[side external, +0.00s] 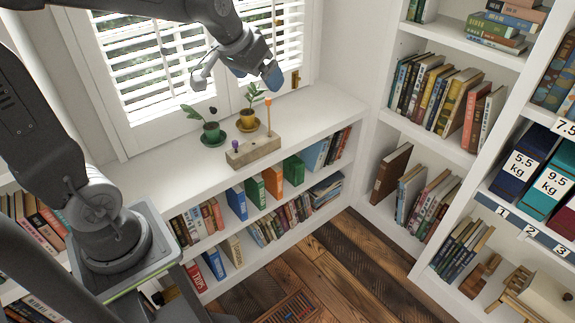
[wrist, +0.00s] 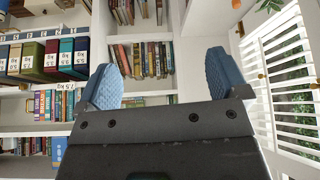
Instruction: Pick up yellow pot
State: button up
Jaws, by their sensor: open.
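The yellow pot (side external: 248,117) holds a small green plant and stands on a dark saucer on the white shelf top below the window, in the side external view. My gripper (side external: 236,82) is open and empty, above and a little to the left of the yellow pot and apart from it. In the wrist view my gripper (wrist: 163,80) shows two blue fingertips spread wide with nothing between them. The yellow pot cannot be made out in the wrist view.
A green pot (side external: 211,131) with a plant stands left of the yellow pot. A wooden block (side external: 253,151) with upright pegs, one tall and orange-tipped, stands just in front. The window shutters (side external: 130,60) are close behind. The shelf top to the right is clear.

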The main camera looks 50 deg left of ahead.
jog(key=s+d+m, duration=0.1)
jog(key=s+d, duration=0.4)
jog(key=s, duration=0.2)
jog(key=shift+s+d+r, duration=0.15)
jog(key=shift+s+r, duration=0.25)
jog(key=shift+r, duration=0.05)
jog(key=shift+m+h, duration=0.4)
jog(key=shift+m, duration=0.2)
jog(key=s+d, duration=0.1)
jog(key=s, duration=0.2)
jog(key=s+d+f, duration=0.1)
jog(key=s, duration=0.2)
jog(key=s+d, duration=0.1)
jog(key=s, duration=0.2)
jog(key=shift+d+f, duration=0.15)
jog(key=shift+f, duration=0.25)
jog(key=shift+w, duration=0.1)
